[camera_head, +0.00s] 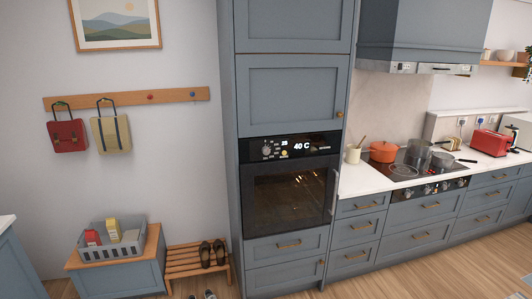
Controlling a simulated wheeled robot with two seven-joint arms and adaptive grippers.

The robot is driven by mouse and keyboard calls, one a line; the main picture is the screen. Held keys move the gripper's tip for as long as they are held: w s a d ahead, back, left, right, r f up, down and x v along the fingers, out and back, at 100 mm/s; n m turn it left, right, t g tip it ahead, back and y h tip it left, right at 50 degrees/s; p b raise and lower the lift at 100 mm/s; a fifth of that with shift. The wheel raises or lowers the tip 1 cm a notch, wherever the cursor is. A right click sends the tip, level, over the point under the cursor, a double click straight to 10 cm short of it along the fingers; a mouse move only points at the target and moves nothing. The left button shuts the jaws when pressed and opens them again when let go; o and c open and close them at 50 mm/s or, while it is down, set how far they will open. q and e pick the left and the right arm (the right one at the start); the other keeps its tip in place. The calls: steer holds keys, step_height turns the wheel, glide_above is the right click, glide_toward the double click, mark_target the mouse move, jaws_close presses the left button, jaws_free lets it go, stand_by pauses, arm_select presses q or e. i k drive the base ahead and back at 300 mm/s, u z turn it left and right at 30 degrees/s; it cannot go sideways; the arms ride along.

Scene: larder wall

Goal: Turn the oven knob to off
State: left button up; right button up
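The built-in oven (290,190) sits in a tall blue-grey cabinet at the middle of the head view. Its black control panel (322,148) shows a lit "40 C" display. A round oven knob (267,150) is at the panel's left, with small markings beside it; its exact setting is too small to read. The oven door is shut, with a vertical handle (334,192) at its right, and a warm glow shows inside. Neither of my grippers is in view.
Right of the oven, a counter carries a hob (408,172) with an orange pot (383,152) and steel pans. A bench (118,268) with a grey crate (110,251) and a shoe rack (196,262) stand at left. Floor shows in front of the cabinets.

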mark_target(265, 151)
steer(key=u, duration=0.1)
steer(key=i, duration=1.85)
steer(key=z, duration=0.2)
